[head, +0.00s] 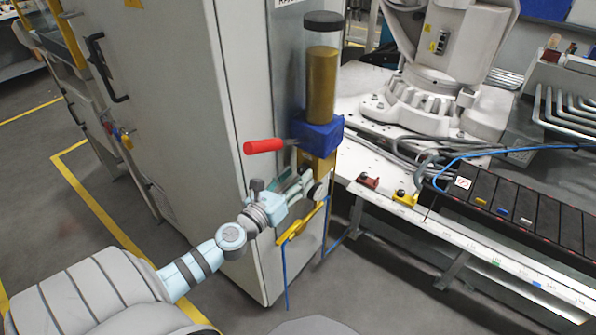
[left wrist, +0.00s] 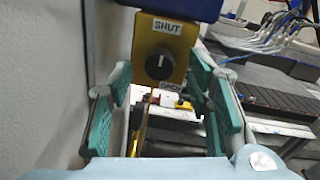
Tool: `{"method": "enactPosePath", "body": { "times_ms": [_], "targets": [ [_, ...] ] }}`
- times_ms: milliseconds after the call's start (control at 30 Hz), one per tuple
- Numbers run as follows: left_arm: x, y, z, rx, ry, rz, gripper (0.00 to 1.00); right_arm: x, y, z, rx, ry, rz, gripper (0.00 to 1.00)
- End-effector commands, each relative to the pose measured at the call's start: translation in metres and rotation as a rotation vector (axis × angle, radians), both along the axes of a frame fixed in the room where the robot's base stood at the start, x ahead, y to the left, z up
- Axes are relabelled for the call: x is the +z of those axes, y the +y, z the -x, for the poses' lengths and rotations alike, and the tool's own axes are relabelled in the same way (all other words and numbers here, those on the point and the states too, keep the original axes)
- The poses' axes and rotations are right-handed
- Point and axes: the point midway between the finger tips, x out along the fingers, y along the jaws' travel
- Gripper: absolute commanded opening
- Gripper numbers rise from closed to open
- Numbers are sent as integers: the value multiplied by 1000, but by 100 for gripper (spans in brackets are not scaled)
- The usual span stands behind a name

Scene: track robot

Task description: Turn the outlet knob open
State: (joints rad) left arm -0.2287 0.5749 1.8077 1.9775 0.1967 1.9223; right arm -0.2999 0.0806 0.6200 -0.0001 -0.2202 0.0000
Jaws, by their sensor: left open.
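The outlet knob (left wrist: 159,67) is a round black knob on the front of a yellow box (left wrist: 183,45), in the left wrist view. In the head view the yellow box (head: 321,169) hangs under a blue block, and the knob is hidden there by my gripper. My left gripper (head: 305,185) is open in front of the box. In the left wrist view its teal fingers (left wrist: 160,82) stand either side of the knob, with nothing visibly held. My right gripper is not in view.
A red lever handle (head: 263,146) sticks out left of the blue block (head: 318,132), under a clear cylinder of amber fluid (head: 322,80). A grey cabinet (head: 215,110) stands close on the left. A white bench (head: 460,225) with cables and a black chain lies right.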

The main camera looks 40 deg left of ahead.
Motion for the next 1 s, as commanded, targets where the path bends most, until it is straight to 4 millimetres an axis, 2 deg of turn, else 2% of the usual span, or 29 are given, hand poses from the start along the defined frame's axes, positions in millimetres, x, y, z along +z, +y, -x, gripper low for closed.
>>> {"method": "enactPosePath", "body": {
  "times_ms": [133, 400, 700, 1000],
  "targets": [
    [1, 0, -15, -1, 1, 0, 46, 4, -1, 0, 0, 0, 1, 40],
    [-1, 1, -17, -1, 2, -2, 46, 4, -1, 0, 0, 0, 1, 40],
    [-1, 1, -17, -1, 2, -2, 0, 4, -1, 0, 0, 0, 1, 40],
    [-1, 1, -16, -1, 3, -30, 0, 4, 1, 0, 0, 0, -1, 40]
  ]
}}
